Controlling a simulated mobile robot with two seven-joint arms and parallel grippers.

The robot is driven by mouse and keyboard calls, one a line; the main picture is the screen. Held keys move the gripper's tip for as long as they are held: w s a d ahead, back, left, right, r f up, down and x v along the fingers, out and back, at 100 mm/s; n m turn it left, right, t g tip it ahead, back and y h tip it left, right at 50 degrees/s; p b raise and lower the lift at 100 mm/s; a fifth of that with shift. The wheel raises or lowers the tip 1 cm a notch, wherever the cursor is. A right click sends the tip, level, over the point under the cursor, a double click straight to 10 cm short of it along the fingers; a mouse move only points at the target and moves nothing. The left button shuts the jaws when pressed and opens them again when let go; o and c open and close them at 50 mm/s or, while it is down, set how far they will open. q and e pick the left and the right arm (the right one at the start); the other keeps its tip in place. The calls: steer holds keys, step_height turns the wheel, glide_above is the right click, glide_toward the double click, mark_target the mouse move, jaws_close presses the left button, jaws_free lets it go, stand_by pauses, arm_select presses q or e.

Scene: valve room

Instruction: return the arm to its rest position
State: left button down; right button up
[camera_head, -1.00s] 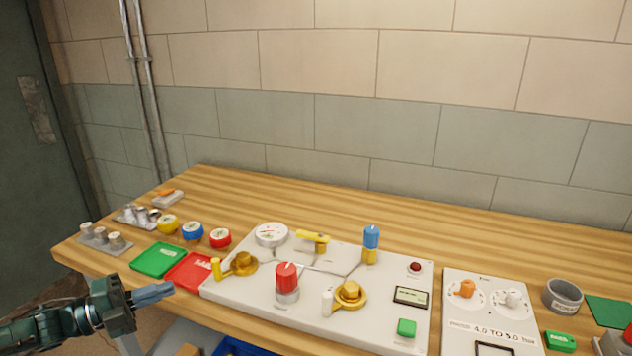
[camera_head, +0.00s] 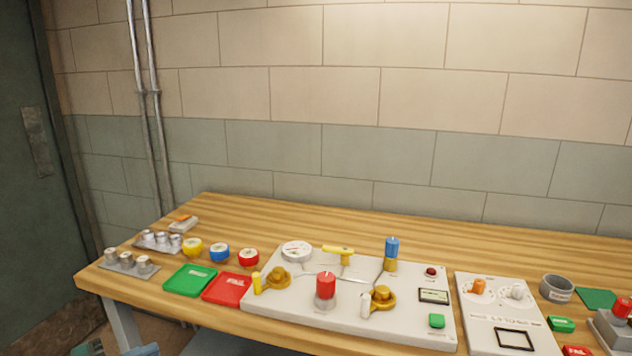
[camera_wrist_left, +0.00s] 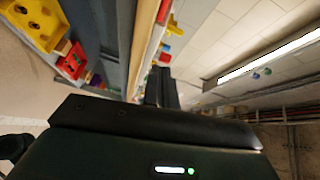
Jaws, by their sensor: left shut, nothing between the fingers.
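My left gripper (camera_head: 136,351) barely shows at the bottom left edge of the head view, below the front of the wooden bench (camera_head: 330,215). In the left wrist view its fingers (camera_wrist_left: 160,88) are together, with nothing between them. It is apart from the bench items. My right gripper is in neither view.
The valve panel (camera_head: 345,317) carries a red knob (camera_head: 326,290), a blue-topped valve (camera_head: 391,253) and yellow handles. Green (camera_head: 190,281) and red (camera_head: 228,289) trays lie left of it, a second panel (camera_head: 505,310) to the right. The bench's back strip is clear.

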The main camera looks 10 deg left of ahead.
arm_select(q)
steer(key=s+d+f+n+g+y, duration=0.1)
steer(key=s+d+f+n+y, duration=0.1)
steer(key=d+f+n+y, duration=0.35)
steer(key=s+d+f+n+g+y, duration=0.25)
steer(key=d+f+n, duration=0.25)
steer(key=d+n, duration=0.3)
steer(key=s+d+r+n+g+y, duration=0.1)
steer(key=s+d+n+g, duration=0.25)
steer(key=s, duration=0.35)
steer(key=s+d+r+n+g+y, duration=0.1)
steer(key=s+d+n+g, duration=0.15)
steer(key=s+n, duration=0.35)
steer(key=w+d+f+m+t+h+p, duration=0.2)
steer(key=w+d+f+t+h+p, duration=0.1)
steer(key=d+t, duration=0.3)
steer(key=shift+x, duration=0.85)
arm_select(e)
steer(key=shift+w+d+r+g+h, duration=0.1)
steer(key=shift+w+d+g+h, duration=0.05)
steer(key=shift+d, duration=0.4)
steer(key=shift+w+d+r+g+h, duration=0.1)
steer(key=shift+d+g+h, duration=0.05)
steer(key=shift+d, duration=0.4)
arm_select(q)
steer(key=shift+w+r, duration=0.1)
steer(key=shift+r, duration=0.05)
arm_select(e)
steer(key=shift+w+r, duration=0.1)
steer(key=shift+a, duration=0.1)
